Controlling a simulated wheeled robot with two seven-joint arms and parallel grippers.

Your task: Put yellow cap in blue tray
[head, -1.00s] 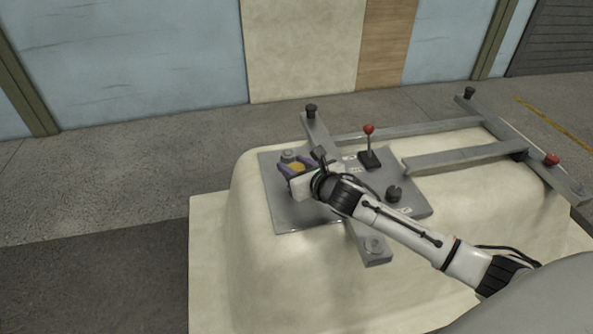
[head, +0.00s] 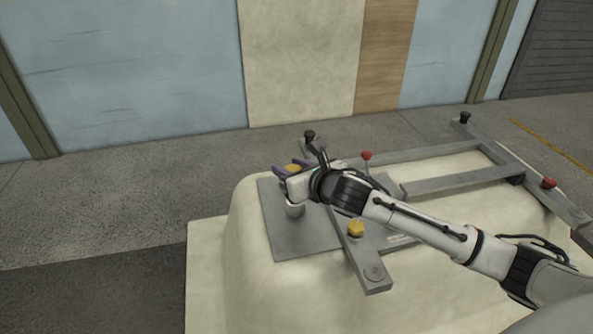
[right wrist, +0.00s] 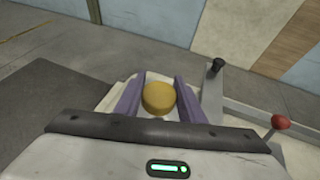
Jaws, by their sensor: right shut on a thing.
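A round yellow cap (right wrist: 159,98) sits between the purple fingers of my right gripper in the right wrist view. In the head view the cap (head: 293,169) shows at the fingertips of my right gripper (head: 291,172), which is shut on it above the grey plate (head: 283,238). No blue tray is in view. My left gripper is not in view.
A short light-grey cylinder (head: 295,209) stands on the plate just under my right gripper. A red-knobbed lever (head: 366,156) and grey frame bars (head: 463,182) lie to the right, on the cream shell (head: 245,290). The floor at left is clear.

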